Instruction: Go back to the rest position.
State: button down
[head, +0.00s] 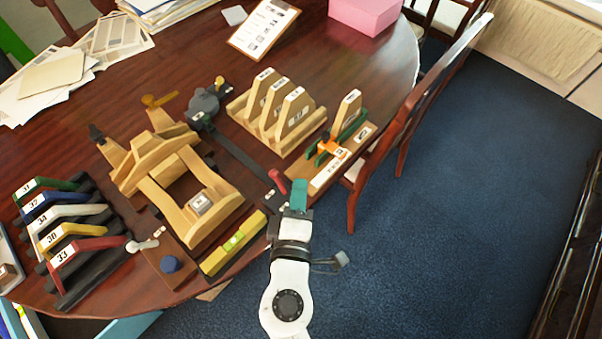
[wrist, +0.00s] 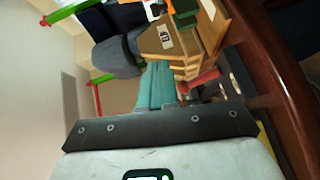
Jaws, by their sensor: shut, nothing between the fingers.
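My gripper (head: 299,196) is at the near edge of the round wooden table (head: 345,60), just right of a red-handled tool (head: 277,180). Its teal fingers are together and hold nothing. In the wrist view the teal fingers (wrist: 157,88) lie side by side, with the red handle (wrist: 203,80) close to their right. I cannot tell whether they touch it.
A wooden saddle stand (head: 180,175) stands left of my gripper. Numbered coloured pieces (head: 65,225) sit in a black rack at far left. A block rack (head: 278,110) and an orange clamp (head: 332,148) stand beyond. A chair (head: 420,95) is at right; blue floor (head: 450,220) is open.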

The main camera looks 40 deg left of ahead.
jog(key=shift+s+d, duration=0.3)
jog(key=shift+s, duration=0.1)
jog(key=w+d+f+m+g+h, duration=0.2)
jog(key=w+d+m+h, duration=0.35)
jog(key=d, duration=1.05)
jog(key=w+d+f+m+g+h, duration=0.1)
jog(key=w+d+f+m+h, duration=0.15)
jog(key=d+m+h, duration=0.85)
jog(key=s+d+f+m+g+y, duration=0.1)
jog(key=s+d+f+g+y, duration=0.2)
jog(key=d, duration=0.5)
jog(key=s+d+f+m+g+y, duration=0.1)
jog(key=s+d+g, duration=0.1)
jog(key=s+d, duration=0.4)
jog(key=s+d+f+m+g+y, duration=0.2)
jog(key=s+m+g, duration=0.3)
jog(key=s, duration=0.6)
jog(key=shift+s+d+y+p, duration=0.4)
jog(key=shift+d+y, duration=0.3)
jog(key=shift+y, duration=0.05)
